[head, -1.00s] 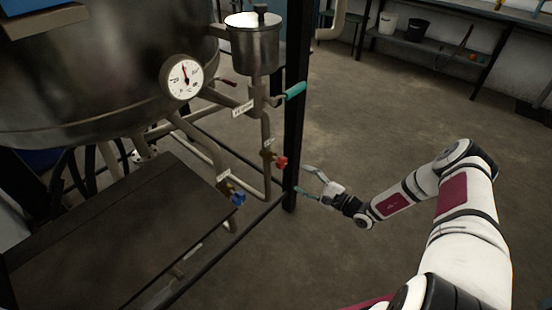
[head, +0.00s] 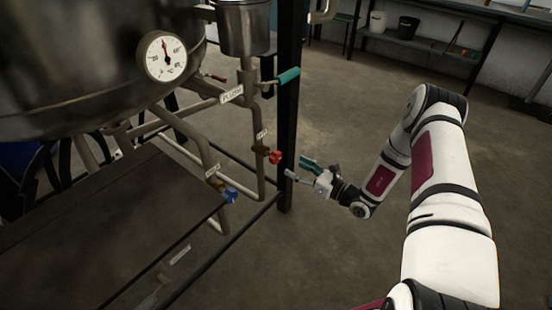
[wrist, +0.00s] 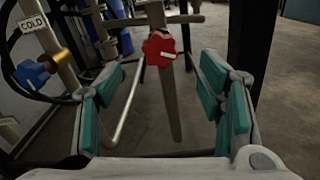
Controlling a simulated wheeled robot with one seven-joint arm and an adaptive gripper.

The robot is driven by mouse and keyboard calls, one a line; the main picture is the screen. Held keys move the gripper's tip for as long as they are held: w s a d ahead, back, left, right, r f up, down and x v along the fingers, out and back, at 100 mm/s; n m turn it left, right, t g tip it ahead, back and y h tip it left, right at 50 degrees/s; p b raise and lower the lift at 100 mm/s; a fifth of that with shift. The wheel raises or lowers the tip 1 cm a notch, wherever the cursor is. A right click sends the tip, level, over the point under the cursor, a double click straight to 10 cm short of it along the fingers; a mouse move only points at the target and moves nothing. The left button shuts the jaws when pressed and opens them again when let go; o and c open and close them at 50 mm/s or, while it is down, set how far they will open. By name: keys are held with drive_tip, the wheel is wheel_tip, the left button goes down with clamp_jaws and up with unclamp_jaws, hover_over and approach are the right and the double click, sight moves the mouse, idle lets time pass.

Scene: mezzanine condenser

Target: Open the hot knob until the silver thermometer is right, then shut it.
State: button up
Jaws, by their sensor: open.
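The red knob (head: 275,157) sits on a pipe under a small label that I cannot read in the head view. In the wrist view the red knob (wrist: 159,48) is ahead, between my two fingers and beyond their tips. My gripper (head: 303,169) is open and empty, just right of the red knob and apart from it. Its teal fingertips also show in the wrist view (wrist: 163,85). The silver thermometer (head: 162,56) is a white dial on the big metal vessel, its red needle pointing almost straight up, slightly left.
A blue knob (head: 230,196) is lower left; its label reads COLD in the wrist view (wrist: 32,23). A teal lever (head: 287,76) sits above the red knob. A black post (head: 288,110) stands close behind my gripper. Open floor lies to the right.

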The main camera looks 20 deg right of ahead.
sight(278, 158)
drive_tip(key=b+x, duration=0.1)
drive_tip(key=x, duration=0.8)
drive_tip(key=shift+w+a+b, duration=0.2)
drive_tip(key=shift+w+b, duration=0.05)
drive_tip(key=shift+b, duration=0.15)
drive_tip(key=c, duration=1.2)
